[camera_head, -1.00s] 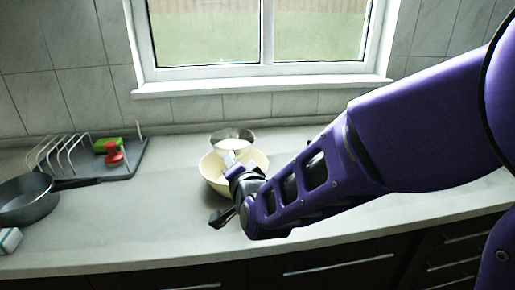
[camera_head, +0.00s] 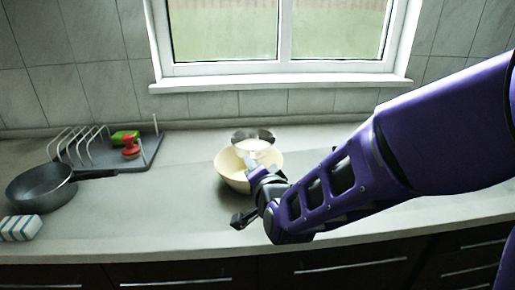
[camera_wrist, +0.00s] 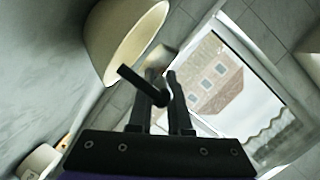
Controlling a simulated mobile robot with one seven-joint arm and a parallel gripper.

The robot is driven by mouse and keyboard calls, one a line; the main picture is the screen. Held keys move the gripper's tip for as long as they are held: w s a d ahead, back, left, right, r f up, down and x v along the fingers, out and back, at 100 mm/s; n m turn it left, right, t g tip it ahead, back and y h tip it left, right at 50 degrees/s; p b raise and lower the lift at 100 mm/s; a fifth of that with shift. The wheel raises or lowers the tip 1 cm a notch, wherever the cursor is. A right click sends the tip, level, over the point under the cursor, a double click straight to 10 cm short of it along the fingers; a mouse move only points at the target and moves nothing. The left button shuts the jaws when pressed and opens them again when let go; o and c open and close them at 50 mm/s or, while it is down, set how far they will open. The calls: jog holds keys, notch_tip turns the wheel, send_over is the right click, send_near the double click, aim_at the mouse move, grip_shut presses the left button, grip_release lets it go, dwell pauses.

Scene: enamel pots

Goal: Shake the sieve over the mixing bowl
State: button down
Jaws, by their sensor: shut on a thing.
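The cream mixing bowl (camera_head: 233,180) stands on the counter, and its pale wall and rim also show in the wrist view (camera_wrist: 122,45). The metal sieve (camera_head: 266,133), with something white in it, is above the bowl's far side. It overlaps the rim in the picture, and I cannot tell its exact height. My gripper (camera_head: 256,171) is over the bowl's near right side. In the wrist view my gripper (camera_wrist: 162,88) is shut on a dark handle (camera_wrist: 142,84), which appears to be the sieve's. My arm hides part of the bowl.
A dark frying pan (camera_head: 40,188) and a blue-and-white sponge (camera_head: 20,228) lie at the left. The counter between rack and bowl is clear; a window (camera_head: 285,30) is behind.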

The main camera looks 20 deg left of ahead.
jog(key=shift+d, duration=0.2)
jog(key=shift+a, duration=1.8)
dwell(0.4)
dwell(0.4)
dwell(2.7)
dwell(0.4)
